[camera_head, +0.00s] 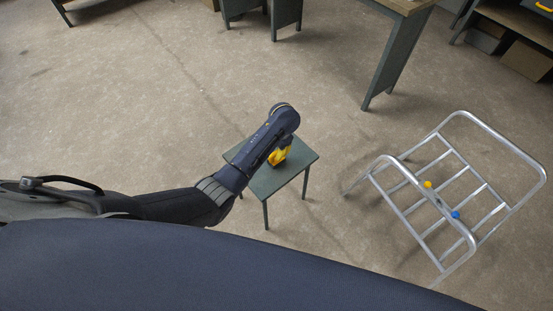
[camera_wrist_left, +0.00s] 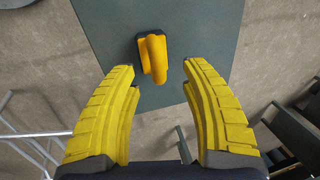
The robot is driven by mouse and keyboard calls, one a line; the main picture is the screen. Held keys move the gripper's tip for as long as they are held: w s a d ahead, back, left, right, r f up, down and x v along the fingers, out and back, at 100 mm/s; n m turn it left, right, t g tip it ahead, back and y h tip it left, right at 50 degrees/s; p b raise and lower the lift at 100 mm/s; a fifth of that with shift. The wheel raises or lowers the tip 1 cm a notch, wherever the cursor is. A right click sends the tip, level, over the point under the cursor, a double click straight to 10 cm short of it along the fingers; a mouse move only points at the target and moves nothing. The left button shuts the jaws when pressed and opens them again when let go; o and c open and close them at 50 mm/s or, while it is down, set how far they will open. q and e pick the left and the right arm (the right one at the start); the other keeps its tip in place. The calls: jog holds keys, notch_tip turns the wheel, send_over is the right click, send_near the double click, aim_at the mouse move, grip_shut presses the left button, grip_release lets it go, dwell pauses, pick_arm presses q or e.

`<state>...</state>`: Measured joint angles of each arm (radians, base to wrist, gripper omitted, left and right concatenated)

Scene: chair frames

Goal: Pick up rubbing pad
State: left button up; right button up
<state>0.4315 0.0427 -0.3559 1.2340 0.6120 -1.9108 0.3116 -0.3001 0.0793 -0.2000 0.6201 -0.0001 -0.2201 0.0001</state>
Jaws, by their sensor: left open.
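The rubbing pad (camera_wrist_left: 154,58) is a yellow handle on a dark base. It lies on the small grey-green table (camera_wrist_left: 215,35), seen in the left wrist view. My left gripper (camera_wrist_left: 158,80) is open with its yellow ribbed fingers spread above the table. The pad shows between and just beyond the fingertips, and nothing is held. In the head view my left arm reaches over the table (camera_head: 262,189); yellow shows below its wrist, where I cannot tell finger from pad. My right gripper is not in view.
A silver tubular chair frame (camera_head: 408,209) stands on the floor to the right, with a yellow ball (camera_head: 428,184) and a blue ball (camera_head: 455,215) on its bars. Workbenches (camera_head: 392,55) and shelving stand at the back. Open concrete floor surrounds the small table.

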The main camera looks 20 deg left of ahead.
aim_at(275, 153)
pick_arm(q)
jog(key=shift+w+a+f, duration=0.1)
jog(key=shift+a+f, duration=0.1)
jog(key=shift+f, duration=1.2)
jog(key=shift+w+a+f, duration=0.1)
jog(key=shift+a+f, duration=0.05)
jog(key=shift+f, duration=1.2)
grip_shut()
